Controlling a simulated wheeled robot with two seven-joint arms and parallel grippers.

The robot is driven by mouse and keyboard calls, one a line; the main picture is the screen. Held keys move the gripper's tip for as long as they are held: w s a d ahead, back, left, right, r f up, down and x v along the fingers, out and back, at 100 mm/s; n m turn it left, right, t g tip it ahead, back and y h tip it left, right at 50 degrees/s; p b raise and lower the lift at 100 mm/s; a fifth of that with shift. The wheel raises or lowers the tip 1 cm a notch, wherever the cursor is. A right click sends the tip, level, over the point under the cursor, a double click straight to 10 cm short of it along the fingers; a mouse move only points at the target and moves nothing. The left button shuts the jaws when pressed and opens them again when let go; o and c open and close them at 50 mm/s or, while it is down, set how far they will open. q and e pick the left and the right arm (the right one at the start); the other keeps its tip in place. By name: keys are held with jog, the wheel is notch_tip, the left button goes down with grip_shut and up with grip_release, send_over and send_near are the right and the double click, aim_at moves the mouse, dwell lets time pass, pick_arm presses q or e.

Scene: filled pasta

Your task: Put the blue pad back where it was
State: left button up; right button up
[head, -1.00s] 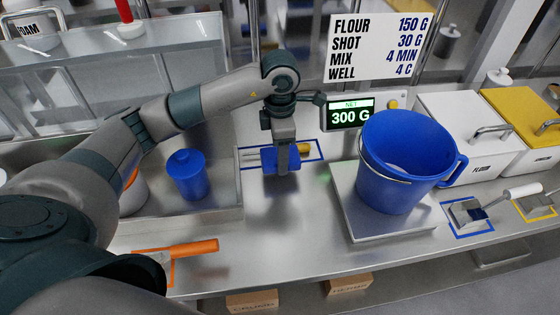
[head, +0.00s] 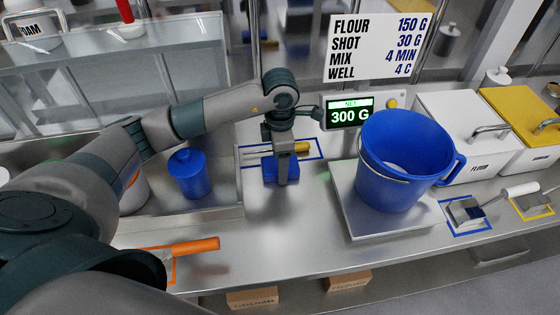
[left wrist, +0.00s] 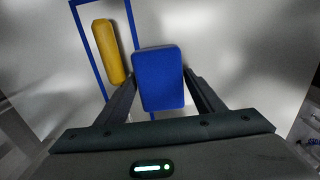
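The blue pad (head: 269,170) is between the fingers of my left gripper (head: 284,178), over the steel counter. In the left wrist view the pad (left wrist: 159,82) sits between the two fingertips (left wrist: 160,85), which meet its sides. A blue outline (head: 320,145) is marked on the counter behind the pad, with a yellow-handled tool (head: 302,147) inside it. The pad overlaps the outline's front edge in the head view. I cannot tell whether the pad touches the counter. My right gripper is not in view.
A large blue bucket (head: 395,165) stands on a scale (head: 350,205) to the right; its display reads 300 G. A blue canister (head: 187,176) stands to the left. An orange-handled tool (head: 195,246) lies at the front left. The counter between them is clear.

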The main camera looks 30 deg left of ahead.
pick_arm(q)
jog(key=shift+r, duration=0.2)
jog(key=shift+r, duration=0.1)
notch_tip(320, 180, up, 12)
jog(key=b, duration=0.3)
jog(key=shift+b, duration=0.3)
dwell(0.7)
